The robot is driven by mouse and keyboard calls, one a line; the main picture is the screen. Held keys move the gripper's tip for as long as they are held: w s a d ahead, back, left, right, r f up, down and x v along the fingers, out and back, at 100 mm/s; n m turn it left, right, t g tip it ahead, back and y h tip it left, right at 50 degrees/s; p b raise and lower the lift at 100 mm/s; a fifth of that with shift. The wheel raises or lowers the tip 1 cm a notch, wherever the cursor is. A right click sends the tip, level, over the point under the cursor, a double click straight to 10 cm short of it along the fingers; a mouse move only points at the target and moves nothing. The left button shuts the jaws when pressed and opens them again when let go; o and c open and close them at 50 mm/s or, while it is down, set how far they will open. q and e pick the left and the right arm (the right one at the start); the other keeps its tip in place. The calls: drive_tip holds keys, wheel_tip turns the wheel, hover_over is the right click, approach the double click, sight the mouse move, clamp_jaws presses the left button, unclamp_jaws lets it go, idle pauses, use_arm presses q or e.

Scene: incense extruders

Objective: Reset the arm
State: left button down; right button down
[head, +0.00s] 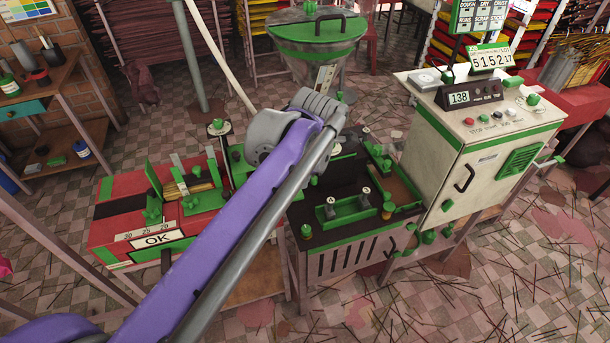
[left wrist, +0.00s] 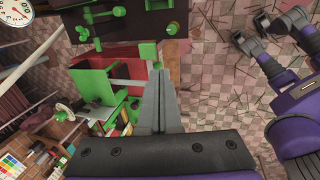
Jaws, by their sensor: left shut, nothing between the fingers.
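My left arm (head: 240,200), purple and grey, reaches in from the lower left in the head view and ends in a bulky grey joint (head: 290,125) above the machines. The fingers of its gripper are hidden there. In the left wrist view my left gripper (left wrist: 158,85) is shut and empty, its two grey fingers side by side. Beyond it lie green and red machine parts (left wrist: 135,68).
A red bench (head: 110,195) with green fittings and an OK plate stands left of a black-topped extruder table (head: 350,240). A cream control cabinet (head: 470,165) stands on the right. A green-rimmed hopper (head: 318,45) stands behind. Thin sticks litter the tiled floor at right.

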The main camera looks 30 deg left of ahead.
use_arm(q)
drive_tip(key=s+d+f+m+t+h+p, duration=0.1)
drive_tip(key=s+d+f+m, duration=0.3)
drive_tip(key=m, duration=1)
drive_tip(key=s+d+f+m+t+h, duration=0.1)
drive_tip(key=s+d+f+m+t, duration=0.1)
drive_tip(key=s+d+f+m, duration=0.2)
drive_tip(key=s+f+m, duration=0.3)
drive_tip(key=s+m, duration=0.4)
drive_tip(key=m, duration=0.2)
drive_tip(key=shift+s+d+f+m+p, duration=0.15)
drive_tip(key=shift+d+f+m+p, duration=0.1)
drive_tip(key=shift+f+m+p, duration=0.15)
